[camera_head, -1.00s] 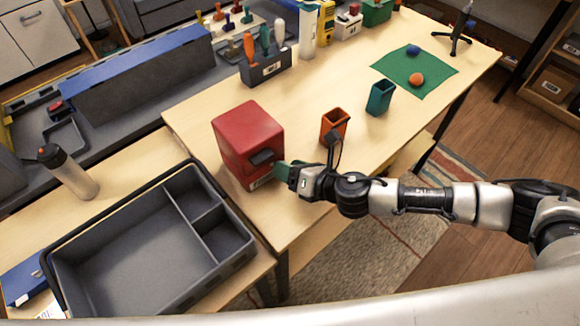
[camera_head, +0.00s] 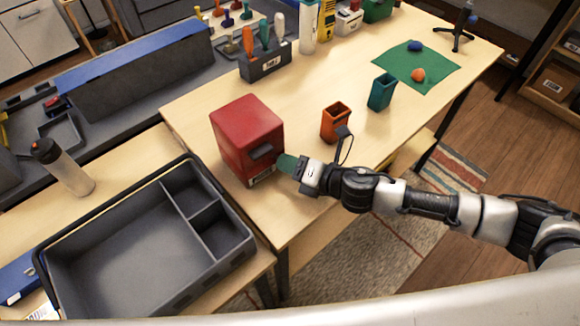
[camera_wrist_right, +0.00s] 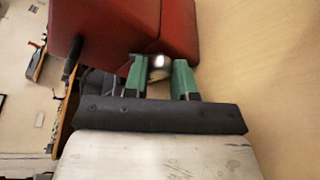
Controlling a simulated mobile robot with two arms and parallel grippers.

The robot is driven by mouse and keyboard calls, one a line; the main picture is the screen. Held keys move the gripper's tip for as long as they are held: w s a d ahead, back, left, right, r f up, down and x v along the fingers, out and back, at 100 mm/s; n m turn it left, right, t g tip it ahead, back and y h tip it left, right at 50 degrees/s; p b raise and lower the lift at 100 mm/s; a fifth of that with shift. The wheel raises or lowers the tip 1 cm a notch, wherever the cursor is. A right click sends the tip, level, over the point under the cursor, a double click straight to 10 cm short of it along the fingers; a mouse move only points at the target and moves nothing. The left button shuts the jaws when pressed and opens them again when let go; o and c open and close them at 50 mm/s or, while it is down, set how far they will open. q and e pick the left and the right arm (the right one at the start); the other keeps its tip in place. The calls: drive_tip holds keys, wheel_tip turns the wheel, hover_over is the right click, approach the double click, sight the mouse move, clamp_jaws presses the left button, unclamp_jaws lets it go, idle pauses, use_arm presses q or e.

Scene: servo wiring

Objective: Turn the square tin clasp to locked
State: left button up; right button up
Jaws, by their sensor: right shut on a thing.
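The red square tin (camera_head: 245,135) stands near the front edge of the wooden table, a dark block (camera_head: 262,151) jutting from its front face. In the wrist view the tin (camera_wrist_right: 175,25) fills the top and the dark block (camera_wrist_right: 72,58) is at left. My right gripper (camera_head: 284,162) is against the front face, right of the block. Its green fingers (camera_wrist_right: 159,76) are shut around a small shiny metal clasp (camera_wrist_right: 158,64) on the tin. The fingers hide the clasp in the head view; I cannot read its position. My left gripper is out of view.
An orange cup (camera_head: 335,122) and a teal cup (camera_head: 381,91) stand right of the tin. A grey divided tray (camera_head: 115,265) and a bottle (camera_head: 62,167) are at left. A screwdriver holder (camera_head: 265,65) stands behind.

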drive_tip(key=shift+f+m+y+b, duration=0.2)
drive_tip(key=shift+m+y+b, duration=0.15)
drive_tip(key=shift+m, duration=0.35)
drive_tip(key=shift+r, duration=0.1)
drive_tip(key=o, duration=0.9)
drive_tip(key=shift+o, duration=0.2)
drive_tip(key=shift+d, duration=0.1)
drive_tip(key=b+v, duration=0.2)
drive_tip(key=v, duration=0.7)
drive_tip(key=shift+s+d, duration=0.1)
drive_tip(key=shift+s, duration=0.05)
drive_tip(key=shift+s+d+r, duration=0.15)
drive_tip(key=shift+s+d, duration=0.25)
drive_tip(key=shift+d, duration=0.15)
